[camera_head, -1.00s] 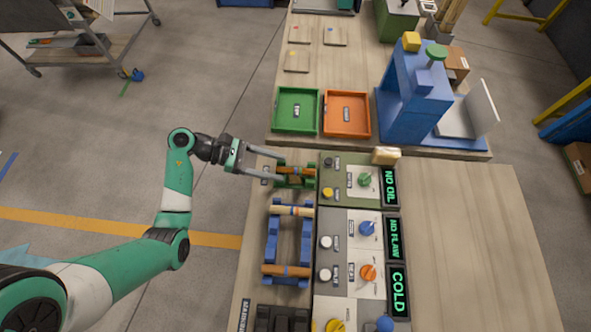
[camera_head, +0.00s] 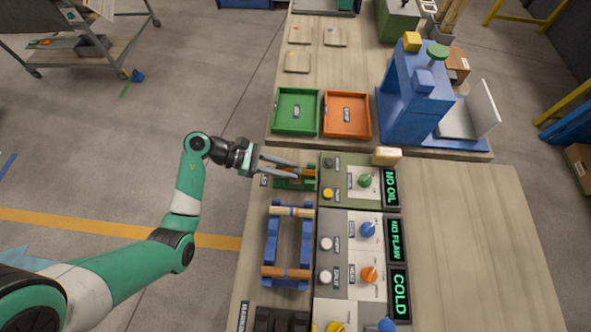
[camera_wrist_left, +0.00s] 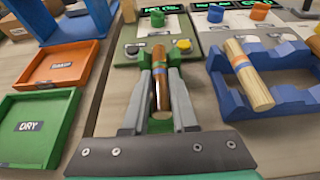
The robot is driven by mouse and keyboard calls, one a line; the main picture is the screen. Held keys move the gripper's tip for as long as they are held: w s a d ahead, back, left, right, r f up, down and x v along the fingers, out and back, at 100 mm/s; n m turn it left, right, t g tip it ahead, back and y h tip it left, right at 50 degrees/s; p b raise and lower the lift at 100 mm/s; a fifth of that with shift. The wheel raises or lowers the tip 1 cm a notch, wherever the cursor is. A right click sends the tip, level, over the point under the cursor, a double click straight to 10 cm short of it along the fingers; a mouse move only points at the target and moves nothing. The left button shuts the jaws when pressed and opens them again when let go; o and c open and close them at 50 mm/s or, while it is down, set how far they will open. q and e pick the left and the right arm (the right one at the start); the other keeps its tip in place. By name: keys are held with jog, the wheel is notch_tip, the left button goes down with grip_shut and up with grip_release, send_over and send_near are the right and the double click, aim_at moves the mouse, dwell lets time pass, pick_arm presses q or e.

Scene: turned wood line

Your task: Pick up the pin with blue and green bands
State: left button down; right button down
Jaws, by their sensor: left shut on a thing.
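My left gripper (camera_head: 296,171) is shut on a dark brown pin at the green cradle. In the left wrist view the fingers (camera_wrist_left: 160,92) close on both sides of the pin (camera_wrist_left: 160,58), which shows a bluish band and a greenish tint near its middle. The pin is still at the green cradle (camera_head: 283,184); I cannot tell whether it is lifted off. A pale pin (camera_head: 298,211) with orange and blue bands lies on the blue rack (camera_head: 271,240). An orange-brown pin (camera_head: 287,272) lies at the rack's near end. My right gripper is not in view.
A green tray (camera_head: 276,112) and an orange tray (camera_head: 369,120) stand behind the cradle. Control panels with knobs (camera_head: 368,228) and lit displays (camera_head: 394,240) stand to the right. A blue press-like stand (camera_head: 405,100) is farther back. The table's right side is clear.

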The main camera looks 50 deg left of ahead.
aim_at(287, 170)
pick_arm(q)
jog(key=shift+r, duration=0.5)
notch_tip(287, 170, up, 3)
jog(key=shift+f+p, duration=0.1)
jog(key=shift+p, duration=0.7)
jog(key=s+d+r+p, duration=0.1)
jog(key=d+r+p, duration=0.1)
jog(key=d+r, duration=0.2)
jog(key=s+d+r+p, duration=0.2)
jog(key=d+r, duration=0.3)
jog(key=d, duration=0.4)
jog(key=shift+s+d+p, duration=0.2)
jog(key=shift+d+p, duration=0.1)
